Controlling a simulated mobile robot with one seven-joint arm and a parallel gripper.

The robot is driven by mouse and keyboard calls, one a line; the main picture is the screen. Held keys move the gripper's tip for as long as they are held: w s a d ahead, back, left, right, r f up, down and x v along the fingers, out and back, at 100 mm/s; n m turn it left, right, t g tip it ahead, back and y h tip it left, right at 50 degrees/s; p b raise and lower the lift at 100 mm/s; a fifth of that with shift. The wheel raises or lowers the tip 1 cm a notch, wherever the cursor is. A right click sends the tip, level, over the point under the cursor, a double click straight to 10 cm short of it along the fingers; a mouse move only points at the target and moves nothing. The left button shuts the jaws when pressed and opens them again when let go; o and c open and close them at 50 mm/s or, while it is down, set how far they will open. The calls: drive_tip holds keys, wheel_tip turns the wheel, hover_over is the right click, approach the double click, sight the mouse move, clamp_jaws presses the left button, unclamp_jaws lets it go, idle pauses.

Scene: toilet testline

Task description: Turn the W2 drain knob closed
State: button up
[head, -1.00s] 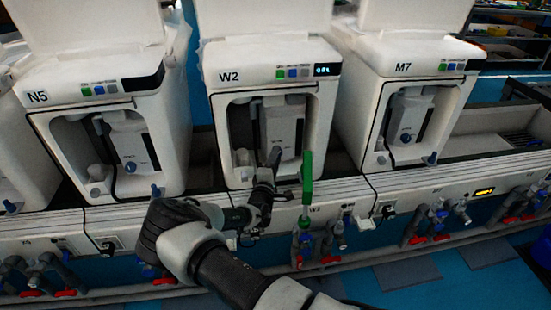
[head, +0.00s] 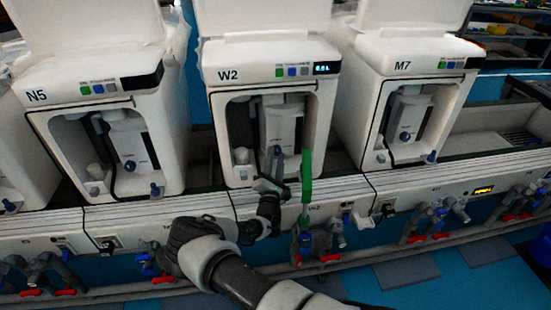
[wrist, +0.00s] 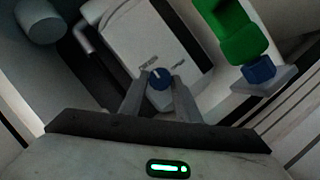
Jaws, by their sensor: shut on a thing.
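The W2 station (head: 278,55) is a white cabinet with an open bay holding a pale grey unit (head: 285,125). My gripper (head: 277,158) reaches into this bay from the front, and its tips cover the knob in the head view. In the wrist view, a round blue knob (wrist: 158,79) with a white mark sits on the front of the grey unit (wrist: 150,40). My gripper (wrist: 160,84) has a finger on either side of this knob and is shut on it. The exact angle of the knob is hard to read.
A green upright part (head: 306,175) stands close to the right of my gripper; in the wrist view it sits above a blue fitting (wrist: 259,70). Stations N5 (head: 95,85) and M7 (head: 415,65) flank W2. Pipes with red valves (head: 330,257) run below the front ledge.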

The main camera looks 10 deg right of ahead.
idle(0.5)
drive_tip(key=o, duration=1)
drive_tip(key=shift+o, duration=0.2)
drive_tip(key=p+v, duration=0.2)
drive_tip(key=v, duration=1.5)
drive_tip(key=shift+s, duration=0.2)
